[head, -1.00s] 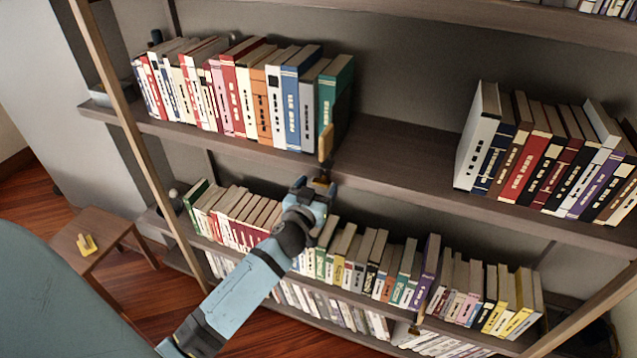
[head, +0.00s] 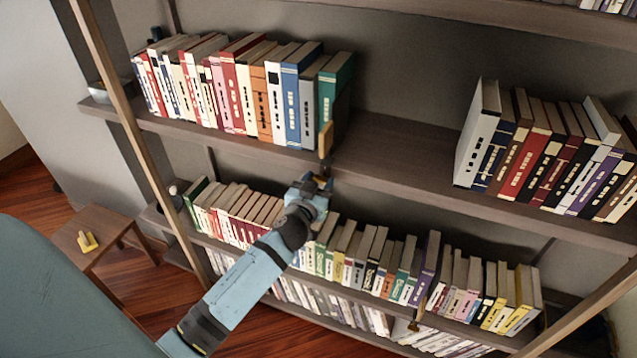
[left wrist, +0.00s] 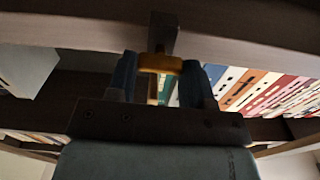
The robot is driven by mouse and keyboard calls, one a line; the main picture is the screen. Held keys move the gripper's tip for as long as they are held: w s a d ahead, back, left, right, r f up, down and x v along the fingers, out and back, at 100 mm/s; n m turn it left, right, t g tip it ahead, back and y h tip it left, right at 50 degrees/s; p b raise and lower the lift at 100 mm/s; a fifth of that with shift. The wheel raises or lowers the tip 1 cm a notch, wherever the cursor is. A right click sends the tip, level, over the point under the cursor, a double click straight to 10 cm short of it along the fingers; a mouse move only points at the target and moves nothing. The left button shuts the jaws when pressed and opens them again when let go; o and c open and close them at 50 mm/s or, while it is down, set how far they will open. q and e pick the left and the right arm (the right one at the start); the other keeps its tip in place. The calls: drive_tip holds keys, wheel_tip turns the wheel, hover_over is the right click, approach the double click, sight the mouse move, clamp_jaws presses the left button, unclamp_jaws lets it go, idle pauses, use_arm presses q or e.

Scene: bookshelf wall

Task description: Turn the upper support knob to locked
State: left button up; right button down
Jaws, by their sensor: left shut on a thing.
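My left gripper (head: 318,181) is at the shelf's front edge, just below that piece. In the left wrist view a yellow-brass knob (left wrist: 160,63) sits between the two blue fingers of the left gripper (left wrist: 160,75), which are shut on it. A dark bracket (left wrist: 162,33) joins the knob to the shelf edge. The fingers partly hide the knob, and I cannot read any lock mark. My right gripper is in neither view.
Books stand left of the support and at the right end of the upper shelf (head: 400,165); the span between is bare. The lower shelf, full of books, has another small brass piece (head: 414,325). A stool (head: 75,228) with a yellow object (head: 87,241) stands at left.

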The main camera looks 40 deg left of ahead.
use_arm(q)
drive_tip(key=m, duration=0.4)
drive_tip(key=shift+m, duration=0.3)
drive_tip(key=m, duration=0.5)
drive_tip(key=shift+d+f+m, duration=0.1)
drive_tip(key=shift+d+m, duration=0.05)
drive_tip(key=shift+m, duration=0.15)
idle(0.3)
drive_tip(key=o, duration=0.9)
